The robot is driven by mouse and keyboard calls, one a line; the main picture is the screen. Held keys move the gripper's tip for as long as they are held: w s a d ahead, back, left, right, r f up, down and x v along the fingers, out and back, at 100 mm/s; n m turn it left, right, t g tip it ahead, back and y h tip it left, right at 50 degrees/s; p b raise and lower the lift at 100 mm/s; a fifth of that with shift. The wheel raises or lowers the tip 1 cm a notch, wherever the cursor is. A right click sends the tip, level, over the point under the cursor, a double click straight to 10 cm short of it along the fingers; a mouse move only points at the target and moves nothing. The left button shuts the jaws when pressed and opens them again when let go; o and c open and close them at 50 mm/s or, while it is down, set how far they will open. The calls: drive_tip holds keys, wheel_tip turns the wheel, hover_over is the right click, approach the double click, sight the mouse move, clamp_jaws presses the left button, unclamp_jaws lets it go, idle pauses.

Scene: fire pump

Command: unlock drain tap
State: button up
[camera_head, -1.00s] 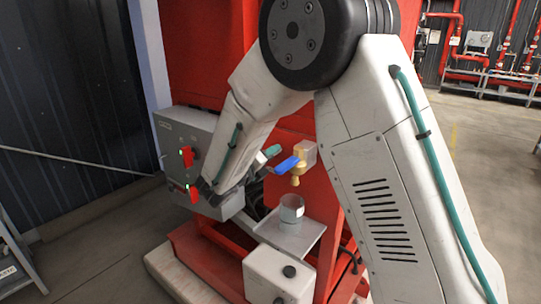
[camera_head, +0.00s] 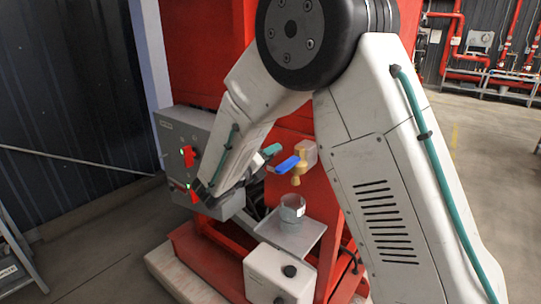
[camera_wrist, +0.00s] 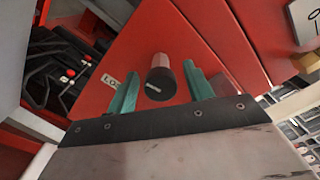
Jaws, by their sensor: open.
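A brass drain tap (camera_head: 296,180) with a blue lever handle (camera_head: 287,165) sticks out of the red pump frame in the head view. My gripper (camera_wrist: 161,72) is open, its two teal fingers on either side of a round knob (camera_wrist: 160,80) in the wrist view. The knob has a dark end face with a light slot mark and stands out from a red panel beside a partly hidden label starting "LO" (camera_wrist: 110,80). I cannot tell whether the fingers touch the knob. In the head view a teal finger (camera_head: 269,151) shows just left of the blue lever.
A clear cup (camera_head: 292,208) stands on a grey tray (camera_head: 310,236) below the tap. A grey control box (camera_head: 178,135) with red handles and green lights is at the left. A white box (camera_head: 279,272) sits below the tray. Black cables (camera_wrist: 75,65) show left in the wrist view.

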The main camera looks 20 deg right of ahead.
drive_tip(key=v, duration=0.6)
drive_tip(key=shift+a, duration=0.3)
drive_tip(key=shift+s, duration=0.15)
